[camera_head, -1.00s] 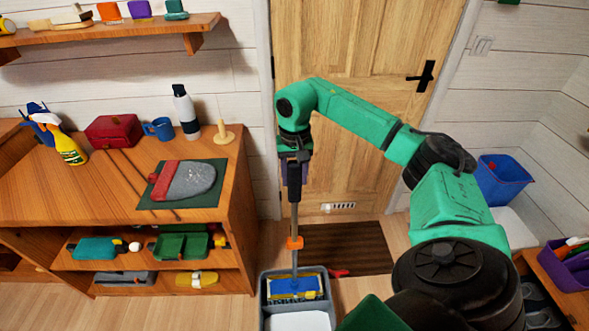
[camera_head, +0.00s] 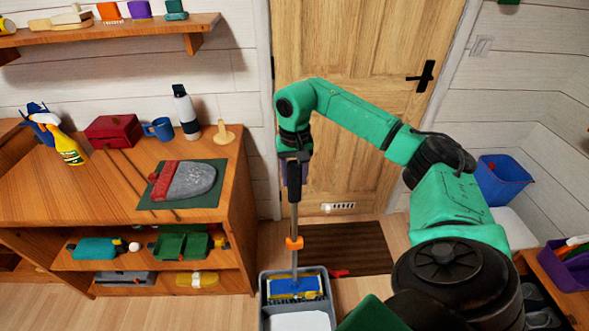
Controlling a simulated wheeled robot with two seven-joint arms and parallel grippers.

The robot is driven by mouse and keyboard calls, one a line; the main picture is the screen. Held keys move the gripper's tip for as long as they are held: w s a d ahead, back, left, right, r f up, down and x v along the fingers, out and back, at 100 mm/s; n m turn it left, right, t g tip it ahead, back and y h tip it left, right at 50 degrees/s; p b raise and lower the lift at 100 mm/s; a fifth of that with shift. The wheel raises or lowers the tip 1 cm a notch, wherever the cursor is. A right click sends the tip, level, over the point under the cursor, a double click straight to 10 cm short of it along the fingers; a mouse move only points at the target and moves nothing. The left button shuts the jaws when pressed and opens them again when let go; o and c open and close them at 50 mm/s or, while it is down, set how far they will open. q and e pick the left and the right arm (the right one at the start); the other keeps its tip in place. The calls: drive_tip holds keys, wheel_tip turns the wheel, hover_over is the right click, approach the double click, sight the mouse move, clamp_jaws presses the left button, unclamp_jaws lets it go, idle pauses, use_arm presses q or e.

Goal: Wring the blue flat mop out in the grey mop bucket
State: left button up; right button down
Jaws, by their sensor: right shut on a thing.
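The blue flat mop (camera_head: 295,286) has a blue and yellow head, a grey pole with an orange collar, and a dark grip on top. Its head is inside the grey mop bucket (camera_head: 266,312), at the far end, and its pole stands nearly upright. The bucket stands on the floor at the bottom centre, with a pale area in its near part. My right gripper (camera_head: 294,162) is shut on the mop's dark grip at the top of the pole; its fingers are partly hidden by the wrist. My left gripper is not in view.
A wooden bench (camera_head: 100,205) with several items stands on the left, close to the bucket. A dark doormat (camera_head: 350,250) lies before the wooden door (camera_head: 365,100). A red thing (camera_head: 339,273) lies beside the bucket. A blue bin (camera_head: 503,181) stands at the right.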

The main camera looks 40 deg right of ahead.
sight(294, 162)
drive_tip(key=shift+f+b, duration=2.25)
drive_tip(key=shift+f, duration=1.25)
idle(3.2)
drive_tip(key=shift+c, duration=1.4)
unclamp_jaws()
wheel_tip(294, 162, up, 12)
drive_tip(key=shift+f+b, duration=0.25)
drive_tip(key=shift+b, duration=0.1)
wheel_tip(294, 162, up, 3)
drive_tip(key=shift+s+r+p, duration=0.1)
drive_tip(key=shift+p, duration=0.65)
